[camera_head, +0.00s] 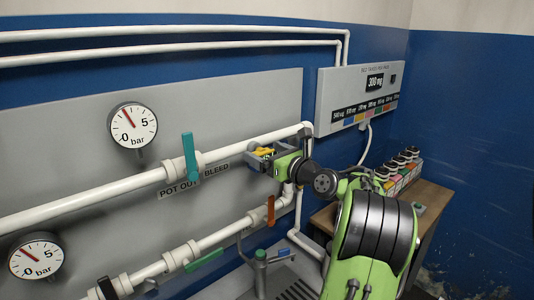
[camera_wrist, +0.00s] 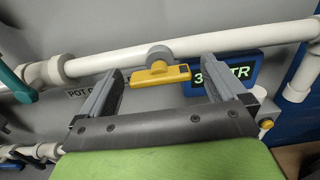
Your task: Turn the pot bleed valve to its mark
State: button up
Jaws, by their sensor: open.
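The yellow valve handle (camera_wrist: 160,76) hangs below a grey round hub (camera_wrist: 159,54) on the upper white pipe, near the BLEED label (camera_head: 216,170). It lies nearly level in the wrist view, its right end slightly higher. My gripper (camera_wrist: 163,72) is open, with one finger on each side of the handle and visible gaps between. In the head view my gripper (camera_head: 262,152) is at the pipe, and the yellow handle (camera_head: 265,151) shows only partly between its fingers. I cannot make out a mark for the handle.
A teal lever (camera_head: 190,157) stands left on the same pipe; an orange lever (camera_head: 271,211) and a green one (camera_head: 204,261) are on lower pipes. A blue display (camera_wrist: 245,68) sits behind my right finger. Bottles (camera_head: 398,170) stand on a wooden bench (camera_head: 424,196) at right.

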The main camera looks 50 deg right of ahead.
jog(key=c, duration=1.1)
jog(key=shift+o, duration=0.2)
jog(key=shift+n, duration=0.3)
jog(key=n+p, duration=0.1)
jog(key=n, duration=0.2)
jog(key=shift+a+n, duration=0.1)
jog(key=shift+n, duration=0.2)
jog(key=n, duration=0.4)
jog(key=shift+f+n, duration=0.1)
jog(key=shift+n, duration=0.3)
jog(key=n+b, duration=0.2)
jog(key=n, duration=0.2)
jog(key=shift+a+f, duration=0.1)
jog(key=shift+n+b, duration=1)
jog(key=shift+n, duration=1.5)
